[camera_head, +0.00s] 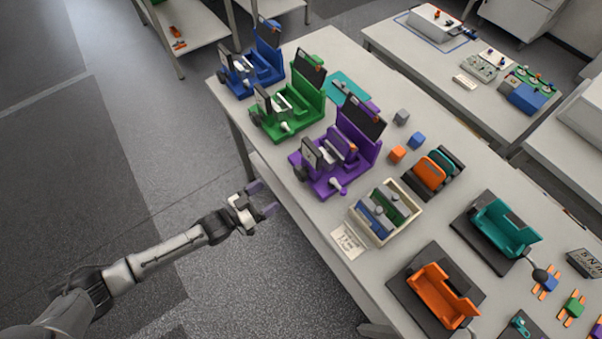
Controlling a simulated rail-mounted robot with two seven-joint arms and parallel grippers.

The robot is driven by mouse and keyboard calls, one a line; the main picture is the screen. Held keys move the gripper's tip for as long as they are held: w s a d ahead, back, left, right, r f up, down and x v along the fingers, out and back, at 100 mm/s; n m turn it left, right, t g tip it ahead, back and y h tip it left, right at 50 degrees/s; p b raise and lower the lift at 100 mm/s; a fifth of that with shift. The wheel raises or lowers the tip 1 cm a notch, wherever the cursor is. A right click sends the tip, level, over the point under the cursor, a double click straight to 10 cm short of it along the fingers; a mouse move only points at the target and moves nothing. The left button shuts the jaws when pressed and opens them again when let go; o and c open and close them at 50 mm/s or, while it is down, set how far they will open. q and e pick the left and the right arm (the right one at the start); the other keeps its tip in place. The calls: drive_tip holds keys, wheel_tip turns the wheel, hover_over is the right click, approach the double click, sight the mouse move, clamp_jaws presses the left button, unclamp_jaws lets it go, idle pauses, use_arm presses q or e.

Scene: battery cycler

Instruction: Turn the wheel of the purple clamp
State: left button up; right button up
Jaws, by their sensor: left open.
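The purple clamp (352,160) stands on the white table, third in a row after a blue and a green one. It has a dark panel at its back and a grey plate at its front left. A small pale knob or handle (338,184) shows at its near side; I cannot tell whether this is the wheel. My left gripper (268,198) is open and empty. It is off the table's left edge, to the lower left of the purple clamp and apart from it. My right gripper is not in view.
The green clamp (310,98) and blue clamp (267,68) stand behind the purple one. A cream tray (409,226) with blue and green parts is in front, beside a white label card (347,241). Orange (397,154) and blue (418,140) blocks lie to the right. Floor left of the table is free.

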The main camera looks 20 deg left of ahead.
sight(297, 176)
use_arm(q)
drive_tip(key=x, duration=1.3)
drive_tip(key=shift+d, duration=0.1)
drive_tip(key=shift+c, duration=0.3)
drive_tip(key=c, duration=0.9)
drive_tip(key=shift+w+m, duration=0.1)
drive_tip(key=shift+m, duration=0.8)
drive_tip(key=o, duration=1)
drive_tip(key=shift+c, duration=0.2)
drive_tip(key=v, duration=1.4)
